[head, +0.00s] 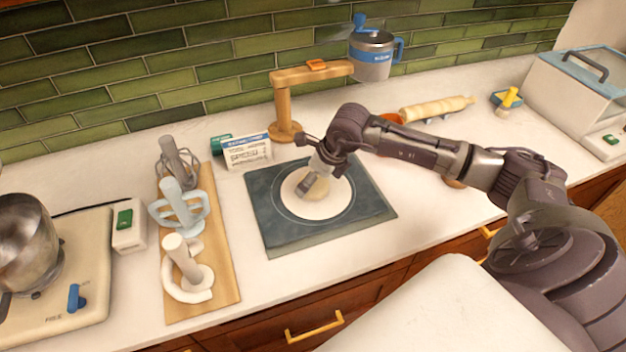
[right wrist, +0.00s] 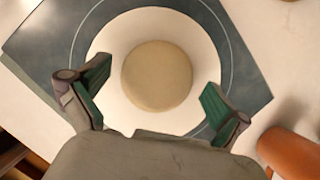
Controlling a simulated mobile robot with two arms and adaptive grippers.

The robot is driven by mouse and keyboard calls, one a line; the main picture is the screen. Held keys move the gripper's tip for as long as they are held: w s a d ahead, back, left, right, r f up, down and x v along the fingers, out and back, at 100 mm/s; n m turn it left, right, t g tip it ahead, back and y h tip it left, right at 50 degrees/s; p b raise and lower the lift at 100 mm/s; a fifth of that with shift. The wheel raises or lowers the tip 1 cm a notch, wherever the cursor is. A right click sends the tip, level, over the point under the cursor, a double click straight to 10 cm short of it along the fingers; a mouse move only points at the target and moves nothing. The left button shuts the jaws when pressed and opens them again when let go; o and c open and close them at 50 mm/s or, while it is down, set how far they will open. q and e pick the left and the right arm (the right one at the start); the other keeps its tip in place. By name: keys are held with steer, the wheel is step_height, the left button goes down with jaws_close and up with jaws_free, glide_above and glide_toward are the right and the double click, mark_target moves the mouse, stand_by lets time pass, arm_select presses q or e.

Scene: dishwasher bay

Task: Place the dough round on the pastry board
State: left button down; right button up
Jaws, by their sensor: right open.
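The dough round (right wrist: 157,76) is a tan disc lying on the white circle of the dark pastry board (right wrist: 50,47). In the head view the dough round (head: 318,189) is partly hidden by my right gripper (head: 306,194), and the pastry board (head: 285,237) lies flat on the counter. In the right wrist view my right gripper (right wrist: 153,98) is open, its green-padded fingers apart on either side of the dough round, with gaps between pads and dough. My left gripper is not in view.
A wooden stand (head: 284,107) holding a blue and grey sifter (head: 372,55) stands behind the board. A wooden tray (head: 213,296) with mixer attachments is on the left. A rolling pin (head: 437,107) lies at the back right. An orange-brown object (right wrist: 292,152) is near the right finger.

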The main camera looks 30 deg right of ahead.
steer(key=b+v, duration=0.3)
steer(key=v, duration=0.8)
steer(key=shift+s, duration=0.15)
